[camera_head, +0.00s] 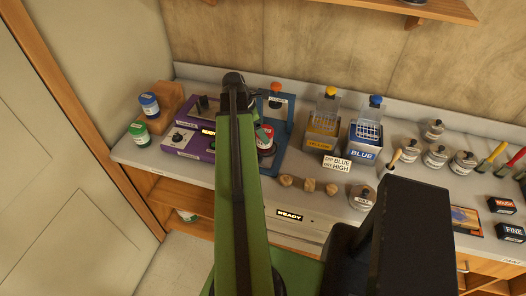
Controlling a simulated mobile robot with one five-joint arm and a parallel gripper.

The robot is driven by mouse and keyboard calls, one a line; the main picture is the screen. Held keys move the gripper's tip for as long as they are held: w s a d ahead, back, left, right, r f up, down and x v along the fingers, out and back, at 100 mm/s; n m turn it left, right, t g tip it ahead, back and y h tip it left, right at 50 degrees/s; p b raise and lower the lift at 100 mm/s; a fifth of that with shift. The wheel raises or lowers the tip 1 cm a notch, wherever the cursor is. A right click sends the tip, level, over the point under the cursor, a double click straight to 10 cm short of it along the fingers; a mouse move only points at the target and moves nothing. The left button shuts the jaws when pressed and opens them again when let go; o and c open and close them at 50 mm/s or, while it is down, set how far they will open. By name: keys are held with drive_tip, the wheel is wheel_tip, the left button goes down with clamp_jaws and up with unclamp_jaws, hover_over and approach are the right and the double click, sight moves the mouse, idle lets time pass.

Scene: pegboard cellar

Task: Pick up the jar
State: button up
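Several jars stand on the grey bench, and I cannot tell which one is meant. A blue-lidded jar (149,105) sits on a wooden step, and a green-lidded jar (140,134) stands in front of it. A red-lidded jar (266,139) is at the blue stand (284,155), partly hidden by my arm. Pale-lidded glass jars stand to the right, one near the front edge (361,197) and others farther back (434,155). My green arm reaches up the middle of the view over the bench. My gripper's fingers do not show; the arm hides what is behind it.
Purple boxes (188,144) lie left of my arm. An orange-labelled holder (322,135) and a blue-labelled holder (365,143) stand at the back. Wooden knobs (309,185) lie near the front edge. Black boxes (502,206) are at right. A wooden shelf (440,9) hangs above.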

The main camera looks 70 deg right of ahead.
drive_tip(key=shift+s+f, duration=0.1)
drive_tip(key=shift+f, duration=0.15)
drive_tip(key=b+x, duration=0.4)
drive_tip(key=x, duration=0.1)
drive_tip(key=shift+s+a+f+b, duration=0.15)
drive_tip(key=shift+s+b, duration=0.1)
drive_tip(key=shift+b, duration=0.1)
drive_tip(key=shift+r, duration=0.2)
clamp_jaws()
